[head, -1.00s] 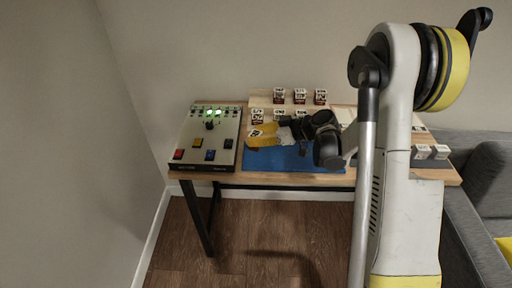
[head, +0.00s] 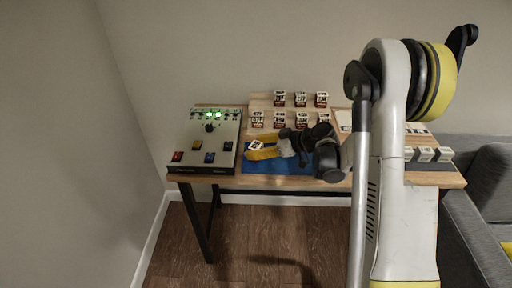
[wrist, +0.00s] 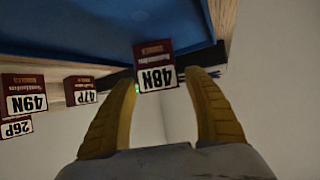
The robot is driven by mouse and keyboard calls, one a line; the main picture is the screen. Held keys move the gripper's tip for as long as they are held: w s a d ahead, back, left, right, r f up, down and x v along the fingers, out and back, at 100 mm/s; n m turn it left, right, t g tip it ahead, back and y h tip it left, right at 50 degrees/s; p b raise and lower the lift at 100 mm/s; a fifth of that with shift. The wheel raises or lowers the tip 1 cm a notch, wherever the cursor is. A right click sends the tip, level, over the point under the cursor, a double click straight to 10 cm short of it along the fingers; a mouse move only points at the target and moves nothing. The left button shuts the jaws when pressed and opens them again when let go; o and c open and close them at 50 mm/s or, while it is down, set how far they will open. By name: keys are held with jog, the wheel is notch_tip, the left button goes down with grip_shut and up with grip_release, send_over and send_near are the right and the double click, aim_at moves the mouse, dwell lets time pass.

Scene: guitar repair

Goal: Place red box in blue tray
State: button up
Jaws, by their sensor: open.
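A dark red box with a white label reading 48N (wrist: 155,67) shows between the tips of my gripper's yellow fingers (wrist: 163,80) in the wrist view. The fingers stand apart with the box at their tips; I cannot tell whether they touch it. In the head view my gripper (head: 262,151) is low over the blue tray (head: 290,168), with a white-labelled box (head: 257,145) at its fingertips. The blue surface (wrist: 100,25) also fills the top of the wrist view. I cannot tell whether the box rests on it. My wrist hides part of the tray.
Similar boxes stand on a stepped wooden rack behind the tray, such as one at the back (head: 280,98). A control panel (head: 215,130) with coloured buttons and green lights is left. More boxes (head: 425,154) stand at right on the wooden table (head: 450,178). A grey sofa is beyond.

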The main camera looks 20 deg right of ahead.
jog(key=shift+r, duration=0.1)
jog(key=shift+d+r+p, duration=0.15)
jog(key=shift+r+p, duration=0.1)
jog(key=shift+p, duration=0.05)
jog(key=p+v, duration=0.4)
jog(key=v, duration=0.7)
jog(key=s+a+r+m+g+h, duration=0.2)
jog(key=s+a+r+m+h, duration=0.2)
jog(key=s+a+r, duration=0.35)
jog(key=s+r+m+h, duration=0.2)
jog(key=s+m, duration=0.1)
jog(key=s, duration=0.5)
jog(key=s+r+m+t+h, duration=0.1)
jog(key=s+r+m+h, duration=0.1)
jog(key=s, duration=0.6)
jog(key=shift+r+m+h, duration=0.4)
jog(key=shift+r+h, duration=0.1)
jog(key=shift+h, duration=0.1)
